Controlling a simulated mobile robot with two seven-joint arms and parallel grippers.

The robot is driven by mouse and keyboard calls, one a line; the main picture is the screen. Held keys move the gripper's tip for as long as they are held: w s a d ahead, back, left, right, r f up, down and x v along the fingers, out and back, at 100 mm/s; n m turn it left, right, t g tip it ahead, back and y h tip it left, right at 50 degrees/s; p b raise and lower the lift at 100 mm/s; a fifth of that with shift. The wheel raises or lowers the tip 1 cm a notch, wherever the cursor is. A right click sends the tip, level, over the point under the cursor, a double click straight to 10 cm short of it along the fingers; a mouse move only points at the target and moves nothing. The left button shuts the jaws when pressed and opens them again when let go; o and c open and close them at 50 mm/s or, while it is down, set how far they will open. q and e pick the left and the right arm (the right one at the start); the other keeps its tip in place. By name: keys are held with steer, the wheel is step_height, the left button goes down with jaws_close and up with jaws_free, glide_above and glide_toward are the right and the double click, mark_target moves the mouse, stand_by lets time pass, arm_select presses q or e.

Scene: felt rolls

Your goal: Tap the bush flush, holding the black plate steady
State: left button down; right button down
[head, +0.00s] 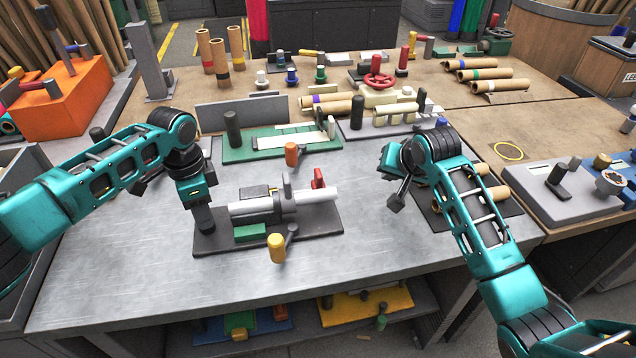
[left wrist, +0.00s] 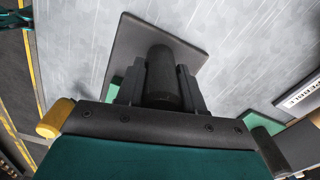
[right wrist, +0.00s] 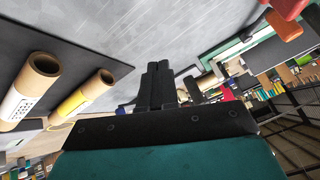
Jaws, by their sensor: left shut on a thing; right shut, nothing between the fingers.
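The black plate (head: 325,243) lies on the metal bench top. It carries a fixture with a white cylinder (head: 318,196) through a grey block (head: 286,200), and a green block (head: 250,232). I cannot tell which part is the bush. A dark upright post (head: 203,218) stands at the plate's left end. My left gripper (head: 199,203) is shut on this post, which shows between the fingers in the left wrist view (left wrist: 162,80). My right gripper (head: 397,198) is shut and empty, above the bench right of the plate; its fingers touch in the right wrist view (right wrist: 157,85).
Orange (head: 292,154) and yellow (head: 276,247) handles stand behind and in front of the fixture. A green plate (head: 235,151) lies behind. Cardboard rolls (right wrist: 35,85) rest on a dark mat at the right. The front left of the bench (head: 130,285) is clear.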

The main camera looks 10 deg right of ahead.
mark_target(318, 184)
arm_select(q)
steer(key=shift+f, duration=0.15)
arm_select(e)
steer(key=w+a+r+m+g+y, duration=0.35)
steer(key=a+r, duration=0.35)
steer(key=a, duration=0.4)
steer(key=shift+m+t+y, duration=0.25)
steer(key=shift+t, duration=0.1)
steer(key=shift+f, duration=4.4)
steer(key=shift+a, duration=0.1)
steer(key=a, duration=0.7)
steer(key=shift+d, duration=0.6)
step_height(318, 184, up, 7)
